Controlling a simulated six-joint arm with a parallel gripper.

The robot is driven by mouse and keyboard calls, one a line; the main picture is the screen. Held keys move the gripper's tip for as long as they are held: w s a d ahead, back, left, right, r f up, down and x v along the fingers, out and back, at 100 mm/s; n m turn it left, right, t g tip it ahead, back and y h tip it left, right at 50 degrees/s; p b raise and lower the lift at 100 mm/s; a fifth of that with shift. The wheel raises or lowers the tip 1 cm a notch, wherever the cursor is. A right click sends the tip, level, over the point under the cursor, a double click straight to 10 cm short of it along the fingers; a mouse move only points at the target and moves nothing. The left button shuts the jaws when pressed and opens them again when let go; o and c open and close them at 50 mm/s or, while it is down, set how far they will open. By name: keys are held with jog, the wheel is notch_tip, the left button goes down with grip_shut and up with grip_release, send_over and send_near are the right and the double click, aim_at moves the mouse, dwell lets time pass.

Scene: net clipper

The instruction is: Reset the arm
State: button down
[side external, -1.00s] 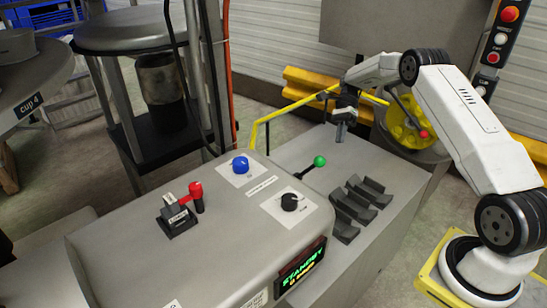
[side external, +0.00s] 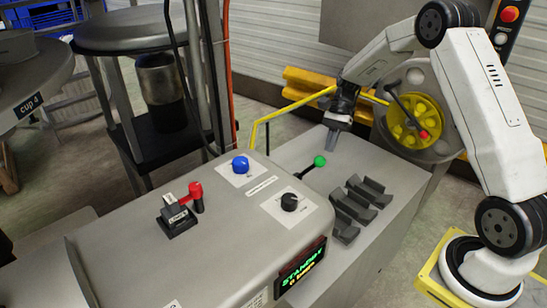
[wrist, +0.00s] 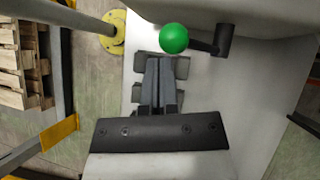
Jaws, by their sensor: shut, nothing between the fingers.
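My gripper (side external: 333,139) hangs over the far part of the grey bench top, pointing down, at the upper middle of the side view. In the wrist view its two dark fingers (wrist: 162,85) lie together, shut and empty. The green-knobbed lever (side external: 319,161) is just below and left of my gripper in the side view, apart from it. In the wrist view the green knob (wrist: 174,38) shows beyond the fingertips.
A console with a blue knob (side external: 240,164), a black dial (side external: 289,202), a red lever (side external: 196,196) and a lit STANDBY display (side external: 300,265) stands left. Dark cradles (side external: 355,207) sit on the bench. A yellow wheel (side external: 415,120) and yellow rail (side external: 290,107) are behind.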

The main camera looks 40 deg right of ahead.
jog(key=s+a+r+n+t+h, duration=0.2)
jog(key=s+a+n+t+h, duration=0.3)
jog(key=s+a+n, duration=0.7)
jog(key=shift+s+a+n+h, duration=0.3)
jog(key=shift+s+n+h, duration=0.85)
jog(key=shift+n, duration=0.65)
